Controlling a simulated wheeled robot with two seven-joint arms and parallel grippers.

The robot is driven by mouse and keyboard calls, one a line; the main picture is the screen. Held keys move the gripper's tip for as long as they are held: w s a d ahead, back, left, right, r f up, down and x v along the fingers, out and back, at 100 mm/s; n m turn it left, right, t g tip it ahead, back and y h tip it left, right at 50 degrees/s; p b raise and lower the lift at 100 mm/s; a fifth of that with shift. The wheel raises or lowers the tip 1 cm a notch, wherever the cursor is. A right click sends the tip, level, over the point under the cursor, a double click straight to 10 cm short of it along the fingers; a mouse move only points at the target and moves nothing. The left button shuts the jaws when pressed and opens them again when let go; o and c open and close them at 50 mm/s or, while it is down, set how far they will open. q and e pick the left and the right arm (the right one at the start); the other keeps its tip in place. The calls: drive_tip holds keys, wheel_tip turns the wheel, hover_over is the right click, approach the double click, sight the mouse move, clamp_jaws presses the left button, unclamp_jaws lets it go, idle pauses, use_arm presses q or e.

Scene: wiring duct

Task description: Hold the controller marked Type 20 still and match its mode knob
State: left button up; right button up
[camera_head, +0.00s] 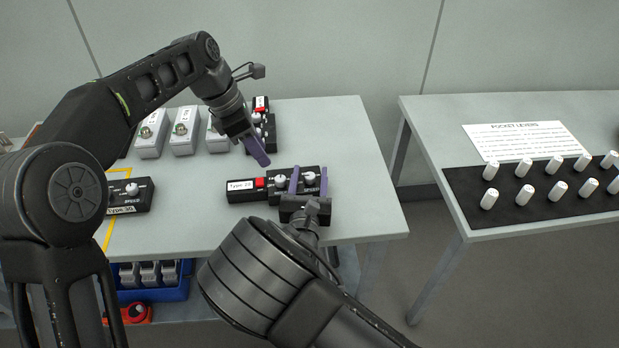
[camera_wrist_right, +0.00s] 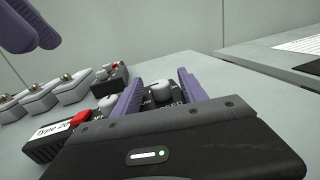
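In the right wrist view that knob (camera_wrist_right: 162,91) stands between the fingers with gaps. The left knob (camera_head: 280,179) is outside them. The label (camera_wrist_right: 53,130) also shows there. My left gripper (camera_head: 262,160) is above and behind the controller, empty, its fingers together.
A controller marked Type 30 (camera_head: 128,196) lies at left by yellow tape. Another black controller (camera_head: 264,130) and several grey switch boxes (camera_head: 184,132) stand behind. A blue bin (camera_head: 172,291) is below. The right table has a dark mat (camera_head: 465,185) with several white levers.

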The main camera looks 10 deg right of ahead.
clamp_jaws()
idle(0.3)
idle(0.6)
idle(0.8)
